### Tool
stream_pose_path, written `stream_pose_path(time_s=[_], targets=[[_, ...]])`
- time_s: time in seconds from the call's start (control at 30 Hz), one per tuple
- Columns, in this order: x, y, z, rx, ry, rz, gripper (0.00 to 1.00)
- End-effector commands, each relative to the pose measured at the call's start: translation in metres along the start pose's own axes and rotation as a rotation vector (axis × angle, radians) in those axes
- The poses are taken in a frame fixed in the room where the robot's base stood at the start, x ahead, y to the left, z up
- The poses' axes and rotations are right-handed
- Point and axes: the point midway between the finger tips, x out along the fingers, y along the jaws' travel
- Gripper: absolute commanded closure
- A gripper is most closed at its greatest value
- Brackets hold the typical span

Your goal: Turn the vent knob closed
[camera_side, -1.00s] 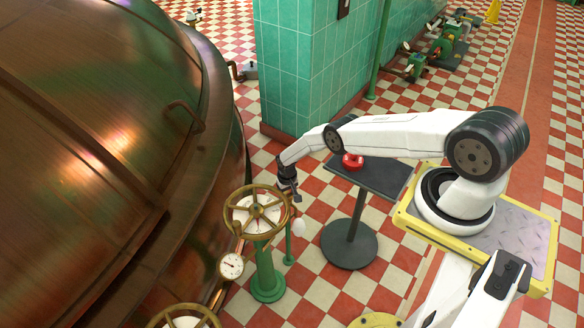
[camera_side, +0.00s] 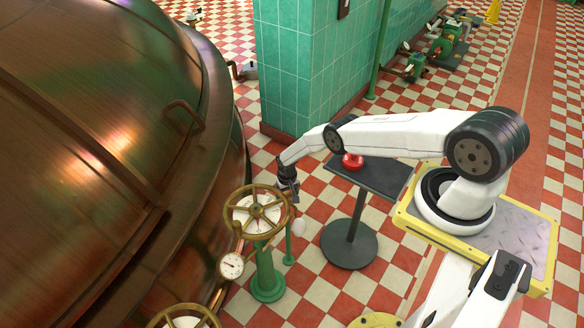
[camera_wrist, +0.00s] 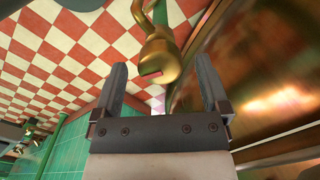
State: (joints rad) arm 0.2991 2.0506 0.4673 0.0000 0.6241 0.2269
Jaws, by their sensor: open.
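In the wrist view a rounded brass piece (camera_wrist: 158,58) with a small red mark on its end appears between my two fingertips. It looks like the vent knob, on a curved brass pipe. My gripper (camera_wrist: 161,64) is open, one finger on each side of the brass piece in the picture. I cannot tell whether the fingers touch it. In the side view my gripper (camera_side: 291,194) points down, just beside the upper right rim of a brass handwheel (camera_side: 257,212). The knob is not clear in the side view.
A large copper kettle (camera_side: 90,120) fills the left. A pressure gauge (camera_side: 231,265) and a green valve post (camera_side: 266,275) stand below the handwheel. A dark stand (camera_side: 380,178) with a red object (camera_side: 352,161) is to the right. A green tiled pillar (camera_side: 300,70) is behind.

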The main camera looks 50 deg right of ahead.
Motion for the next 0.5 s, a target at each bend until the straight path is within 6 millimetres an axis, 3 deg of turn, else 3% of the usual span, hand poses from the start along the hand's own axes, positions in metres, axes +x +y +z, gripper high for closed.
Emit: stream_pose_path(time_s=[0.5], targets=[[-0.014,0.0,-0.002,0.0,0.0,0.0,0.05]])
